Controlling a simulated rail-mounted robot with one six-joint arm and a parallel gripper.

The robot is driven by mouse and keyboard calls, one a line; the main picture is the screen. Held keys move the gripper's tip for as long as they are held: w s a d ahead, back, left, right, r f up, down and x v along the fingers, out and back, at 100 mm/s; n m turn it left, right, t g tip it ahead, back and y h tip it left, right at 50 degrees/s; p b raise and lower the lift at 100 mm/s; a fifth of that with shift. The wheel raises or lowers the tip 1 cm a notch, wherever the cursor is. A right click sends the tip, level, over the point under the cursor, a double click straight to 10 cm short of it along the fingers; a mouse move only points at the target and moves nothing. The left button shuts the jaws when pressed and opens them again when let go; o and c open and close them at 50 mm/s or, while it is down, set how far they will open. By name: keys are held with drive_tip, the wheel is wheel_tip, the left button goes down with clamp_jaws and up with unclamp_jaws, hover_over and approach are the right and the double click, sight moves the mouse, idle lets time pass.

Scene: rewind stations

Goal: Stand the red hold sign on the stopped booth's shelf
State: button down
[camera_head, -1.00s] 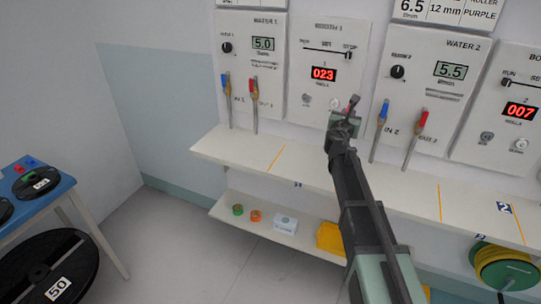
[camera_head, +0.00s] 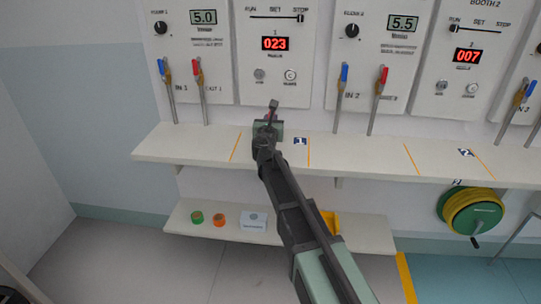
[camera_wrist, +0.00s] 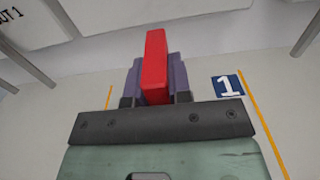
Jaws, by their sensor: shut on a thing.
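The red hold sign (camera_wrist: 154,65) is between the grey-purple fingers of my gripper (camera_wrist: 155,80) in the wrist view. My gripper (camera_head: 271,110) is shut on it, above the long white shelf (camera_head: 360,159) at the bay marked 1. The fingers hide the sign's sides, and its face cannot be read. I cannot tell whether its base touches the shelf. Booth 1's panel (camera_head: 275,75) reads 023, with its slider (camera_head: 300,17) at the STOP end. Booth 2's panel (camera_head: 462,70) reads 007, with its slider at the RUN end.
Orange lines (camera_head: 308,152) mark the bays, with a blue 1 plate (camera_head: 300,141) beside my gripper. Valve levers (camera_head: 199,80) stand left and right. A lower shelf (camera_head: 185,219) holds tape rolls and a white box (camera_head: 253,222). A green-yellow reel (camera_head: 470,214) hangs at right.

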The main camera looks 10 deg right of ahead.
wheel_tip(320, 180, down, 6)
drive_tip(key=b, duration=0.4)
drive_tip(key=shift+r, duration=0.3)
drive_tip(key=shift+f, duration=0.15)
drive_tip(key=c, duration=1.1)
unclamp_jaws()
drive_tip(key=shift+o, duration=0.2)
